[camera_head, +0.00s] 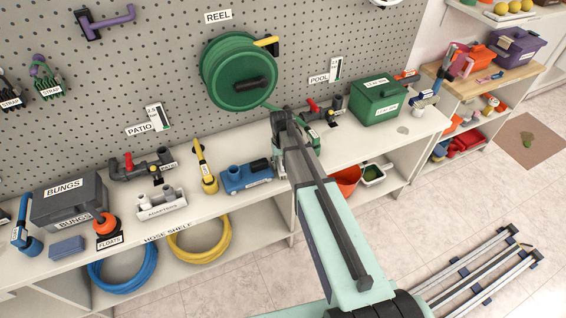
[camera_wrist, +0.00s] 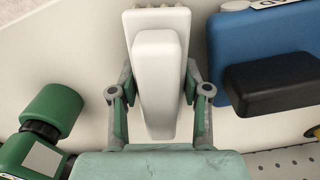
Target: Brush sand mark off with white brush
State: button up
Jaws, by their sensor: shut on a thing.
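The white brush (camera_wrist: 160,70) fills the middle of the wrist view, a long pale handle block over a wider white head. My gripper (camera_wrist: 157,90) is shut on the handle, with one finger on each side. In the head view my gripper (camera_head: 283,128) is over the shelf top, between the blue pump and the small valve with a red handle; my arm hides most of it, and I cannot make out the brush there. A faint grey-brown patch (camera_head: 403,130), which looks like the sand mark, lies on the shelf top in front of the green box, right of my gripper.
The blue pump (camera_head: 246,177) stands close left of my gripper and shows at the right of the wrist view (camera_wrist: 265,40). A green fitting (camera_wrist: 52,112) is close on the other side. The green box (camera_head: 378,101) stands behind the patch. The green reel (camera_head: 238,72) hangs above.

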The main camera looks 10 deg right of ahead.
aim_at(282, 157)
notch_tip(282, 157, up, 4)
jog(key=shift+f+p, duration=0.2)
jog(key=shift+p, duration=0.55)
jog(key=shift+r+p, duration=1.15)
jog(key=shift+r, duration=1.2)
